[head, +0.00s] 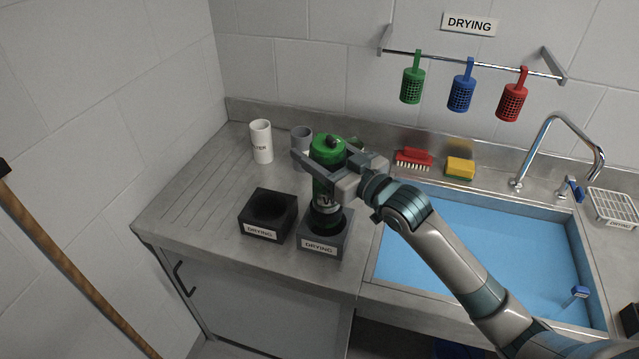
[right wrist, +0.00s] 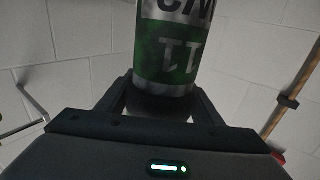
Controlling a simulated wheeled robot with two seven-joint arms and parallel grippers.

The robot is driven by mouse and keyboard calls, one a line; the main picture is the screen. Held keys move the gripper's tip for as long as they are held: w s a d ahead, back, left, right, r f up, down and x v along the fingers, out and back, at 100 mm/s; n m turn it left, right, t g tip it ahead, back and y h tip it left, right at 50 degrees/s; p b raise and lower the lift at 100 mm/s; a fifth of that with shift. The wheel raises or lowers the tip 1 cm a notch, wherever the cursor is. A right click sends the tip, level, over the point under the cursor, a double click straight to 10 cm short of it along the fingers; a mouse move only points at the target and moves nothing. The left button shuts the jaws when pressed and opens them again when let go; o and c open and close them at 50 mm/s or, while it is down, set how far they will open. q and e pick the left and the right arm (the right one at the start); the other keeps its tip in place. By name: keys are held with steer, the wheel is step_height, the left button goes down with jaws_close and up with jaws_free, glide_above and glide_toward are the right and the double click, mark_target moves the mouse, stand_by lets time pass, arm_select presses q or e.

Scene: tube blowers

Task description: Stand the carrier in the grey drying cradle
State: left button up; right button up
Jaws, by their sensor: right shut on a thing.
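The carrier (head: 325,188) is a green cylinder with a green cap and a printed label. It stands about upright, its lower end at the opening of the right-hand, dark grey drying cradle (head: 341,242). I cannot tell whether it rests on the cradle's floor. My right gripper (head: 325,158) is shut on the carrier near its top. In the right wrist view the carrier (right wrist: 170,50) shows its green and white label between the fingers. A black drying cradle (head: 256,217) stands empty just to the left. My left gripper is not in view.
A white cup (head: 261,142) and a grey cup (head: 302,143) stand behind on the counter. A red brush (head: 413,158) and a yellow sponge (head: 460,168) lie behind the blue sink (head: 470,243). Green, blue and red baskets hang from a rail (head: 440,61). The counter's left side is clear.

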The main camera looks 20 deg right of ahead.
steer(key=shift+f, duration=1.35)
steer(key=shift+f, duration=0.1)
steer(key=shift+f+p, duration=0.75)
steer(key=shift+f, duration=1.25)
steer(key=o, duration=1.6)
steer(key=shift+r, duration=0.1)
